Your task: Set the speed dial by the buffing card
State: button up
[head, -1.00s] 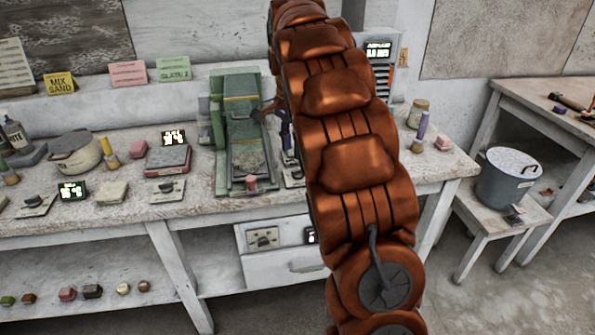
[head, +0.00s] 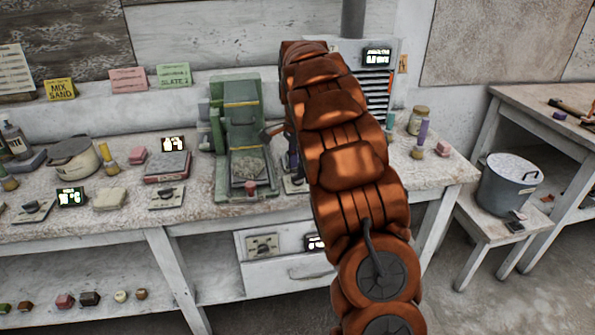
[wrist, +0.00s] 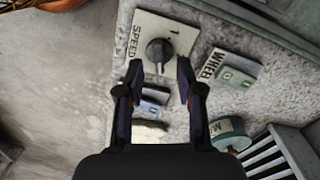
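In the wrist view a pale plate marked SPEED carries a dark round speed dial (wrist: 158,52). My gripper (wrist: 158,72) is open, with one dark finger on each side just short of the dial. I cannot tell if either finger touches it. In the head view my orange arm hides most of the gripper and the dial. Yellow (head: 60,90), pink (head: 128,80) and green (head: 174,76) cards stand along the back of the bench. Their small print is too blurred to tell which is the buffing card.
A WHEEL plate with a switch (wrist: 236,78) lies right of the dial. A teal-topped jar (wrist: 228,133) and a slatted vent (wrist: 272,158) are close to the gripper's right. A green machine (head: 240,125) stands left of my arm. A pot (head: 510,180) stands on a stool at right.

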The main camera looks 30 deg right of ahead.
aim_at(298, 178)
jog(key=shift+f, duration=1.25)
grip_shut()
